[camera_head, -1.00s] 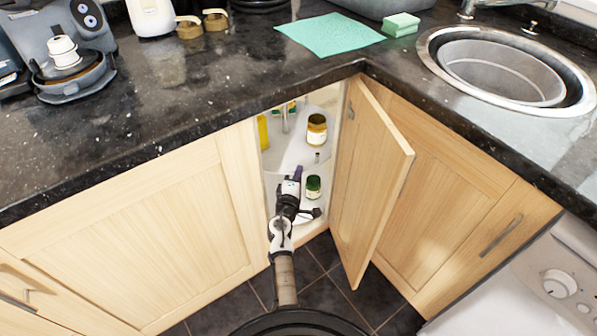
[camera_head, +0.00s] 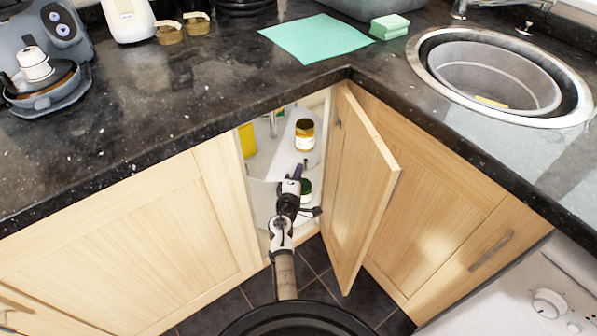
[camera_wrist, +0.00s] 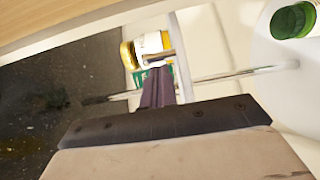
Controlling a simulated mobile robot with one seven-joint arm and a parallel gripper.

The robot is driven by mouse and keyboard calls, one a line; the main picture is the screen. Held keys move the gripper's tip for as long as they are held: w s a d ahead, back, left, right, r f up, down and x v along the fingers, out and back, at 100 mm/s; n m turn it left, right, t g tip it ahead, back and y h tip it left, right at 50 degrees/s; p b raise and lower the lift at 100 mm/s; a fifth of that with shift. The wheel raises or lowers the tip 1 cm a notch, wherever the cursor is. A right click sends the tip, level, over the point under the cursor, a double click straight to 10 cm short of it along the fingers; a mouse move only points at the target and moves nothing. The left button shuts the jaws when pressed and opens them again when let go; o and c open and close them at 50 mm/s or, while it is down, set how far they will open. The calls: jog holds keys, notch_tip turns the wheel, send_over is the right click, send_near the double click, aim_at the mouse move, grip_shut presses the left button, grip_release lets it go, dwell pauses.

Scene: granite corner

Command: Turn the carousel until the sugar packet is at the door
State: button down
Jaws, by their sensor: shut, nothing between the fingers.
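The carousel's white upper shelf (camera_head: 285,158) and lower shelf (camera_head: 262,200) show inside the open corner cabinet. A jar with a yellow-brown label (camera_head: 304,136) stands on the upper shelf. A green-lidded jar (camera_head: 307,187) is on the lower shelf, partly hidden by my gripper; its lid shows at top right in the wrist view (camera_wrist: 293,21). A yellow object (camera_head: 247,139) is at the left of the opening, partly cut off; I cannot tell whether it is the sugar packet. My gripper (camera_head: 297,171) is inside the opening, shut and empty, left of the green-lidded jar. Contact with the carousel is unclear.
The cabinet door (camera_head: 360,190) stands open to the right of my arm. The left cabinet front (camera_head: 110,245) and dark countertop (camera_head: 200,100) bound the opening. A metal rod (camera_wrist: 225,76) crosses the wrist view near my fingers.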

jog(key=w+d, duration=0.1)
jog(key=w+d+b, duration=0.1)
jog(key=d, duration=0.1)
jog(key=w+d, duration=0.1)
jog(key=shift+d, duration=0.25)
jog(key=shift+s+a+f, duration=0.1)
